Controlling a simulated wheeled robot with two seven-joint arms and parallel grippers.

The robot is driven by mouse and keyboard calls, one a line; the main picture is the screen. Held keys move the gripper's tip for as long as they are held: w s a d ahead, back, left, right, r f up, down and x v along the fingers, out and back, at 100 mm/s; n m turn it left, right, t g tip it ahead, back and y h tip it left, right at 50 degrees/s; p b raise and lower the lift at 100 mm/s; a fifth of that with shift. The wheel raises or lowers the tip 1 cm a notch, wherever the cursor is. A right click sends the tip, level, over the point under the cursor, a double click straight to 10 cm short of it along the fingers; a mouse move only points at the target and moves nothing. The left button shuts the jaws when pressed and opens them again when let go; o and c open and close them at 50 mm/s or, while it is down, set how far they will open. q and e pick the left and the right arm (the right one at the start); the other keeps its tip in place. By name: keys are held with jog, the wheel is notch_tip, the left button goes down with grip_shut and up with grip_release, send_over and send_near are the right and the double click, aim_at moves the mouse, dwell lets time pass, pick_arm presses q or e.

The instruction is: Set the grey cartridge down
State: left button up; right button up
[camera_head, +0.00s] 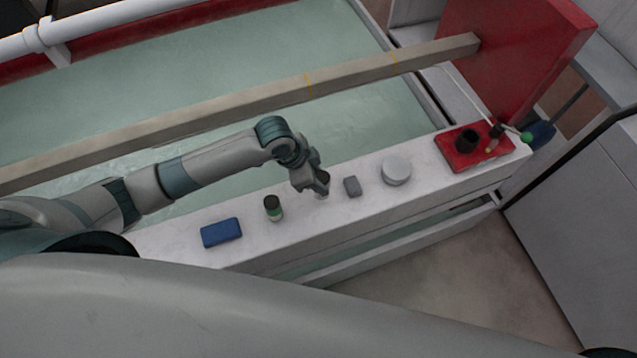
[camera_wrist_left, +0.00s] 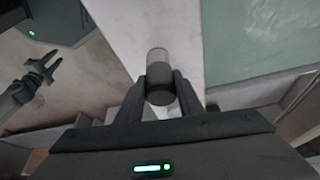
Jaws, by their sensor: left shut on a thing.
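The grey cartridge is a short cylinder with a lighter end, between the fingers of my left gripper in the left wrist view (camera_wrist_left: 158,78). My left gripper (camera_head: 322,188) is shut on it, over the white ledge (camera_head: 310,222). In the head view the gripper mostly hides the cartridge. I cannot tell whether its lower end touches the ledge. My right gripper (camera_wrist_left: 42,68) shows at the left of the left wrist view with its two fingers apart and nothing between them. It is not in the head view.
Left of the left gripper stand a dark green-banded bottle (camera_head: 273,208) and a blue box (camera_head: 221,232). To its right are a small grey block (camera_head: 352,186), a pale round disc (camera_head: 396,171) and a red tray (camera_head: 458,157). A long beam (camera_head: 240,107) runs behind.

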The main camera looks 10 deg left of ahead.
pick_arm(q)
jog(key=shift+f, duration=0.1)
pick_arm(e)
jog(key=shift+d, duration=0.3)
pick_arm(q)
jog(key=shift+f, duration=0.1)
notch_tip(320, 180, down, 3)
jog(key=shift+a+r+p, duration=0.1)
jog(key=shift+p, duration=0.45)
jog(key=shift+f, duration=0.45)
pick_arm(e)
jog(key=shift+r, duration=0.6)
pick_arm(q)
jog(key=shift+f, duration=0.15)
pick_arm(e)
jog(key=shift+a, duration=0.15)
pick_arm(q)
jog(key=o, duration=1.1)
jog(key=shift+c, duration=0.2)
pick_arm(e)
jog(key=shift+a, duration=0.1)
